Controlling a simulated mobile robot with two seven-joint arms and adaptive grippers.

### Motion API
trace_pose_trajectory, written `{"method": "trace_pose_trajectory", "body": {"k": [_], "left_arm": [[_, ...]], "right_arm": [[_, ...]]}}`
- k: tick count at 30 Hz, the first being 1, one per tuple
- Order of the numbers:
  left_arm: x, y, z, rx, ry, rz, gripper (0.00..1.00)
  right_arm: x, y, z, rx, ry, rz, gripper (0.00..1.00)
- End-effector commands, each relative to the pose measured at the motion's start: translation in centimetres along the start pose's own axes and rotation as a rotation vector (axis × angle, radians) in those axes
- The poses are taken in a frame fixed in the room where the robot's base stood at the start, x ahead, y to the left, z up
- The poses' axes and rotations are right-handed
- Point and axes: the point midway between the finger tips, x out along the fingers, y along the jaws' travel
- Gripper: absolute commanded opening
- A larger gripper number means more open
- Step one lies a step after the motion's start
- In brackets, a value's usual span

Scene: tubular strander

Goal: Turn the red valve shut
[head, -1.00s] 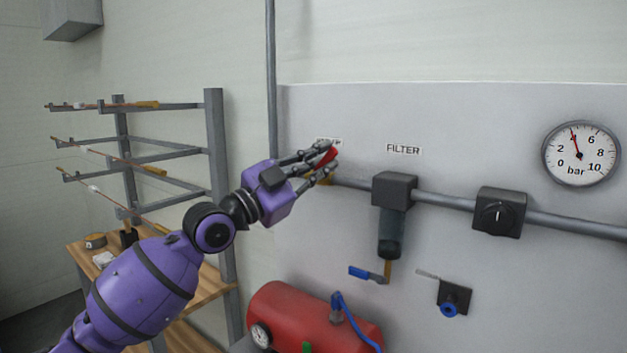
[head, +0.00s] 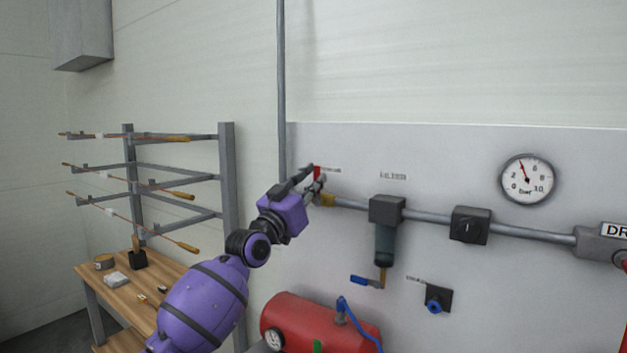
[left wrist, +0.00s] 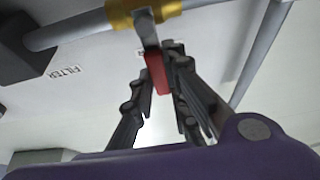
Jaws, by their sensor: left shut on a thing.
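The valve's red lever handle (head: 317,173) stands roughly upright at the left end of the wall pipe, above its brass body (head: 327,200). My left gripper (head: 314,182) is shut on this handle. In the left wrist view, the red handle (left wrist: 156,73) lies between the fingers and points away from the brass body (left wrist: 146,12), roughly across the pipe. The fingers hide part of the handle in the head view. My right gripper is not in view.
Along the pipe to the right are a filter (head: 386,222), a black knob block (head: 470,226) and a pressure gauge (head: 527,180). A blue-handled drain valve (head: 366,281) hangs below the filter. A red tank (head: 300,322) stands below. A rack (head: 228,185) and wooden table (head: 130,283) are left.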

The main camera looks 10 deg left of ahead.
Motion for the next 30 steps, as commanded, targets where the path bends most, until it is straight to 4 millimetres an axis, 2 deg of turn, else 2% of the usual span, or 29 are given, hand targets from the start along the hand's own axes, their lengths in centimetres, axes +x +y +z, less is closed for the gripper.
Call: {"method": "trace_pose_trajectory", "body": {"k": [16,17,21,30], "left_arm": [[0.07,-0.26,-0.03,-0.020,0.001,-0.010,0.00],[0.07,-0.26,-0.03,-0.020,0.001,-0.010,0.18],[0.07,-0.25,-0.01,-0.020,0.001,-0.010,0.34],[-0.04,-0.22,0.06,-0.019,0.000,-0.009,0.34]], "right_arm": [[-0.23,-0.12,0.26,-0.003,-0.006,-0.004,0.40],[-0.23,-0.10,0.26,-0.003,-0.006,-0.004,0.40],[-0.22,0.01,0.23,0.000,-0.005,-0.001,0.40],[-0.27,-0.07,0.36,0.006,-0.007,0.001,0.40]]}}
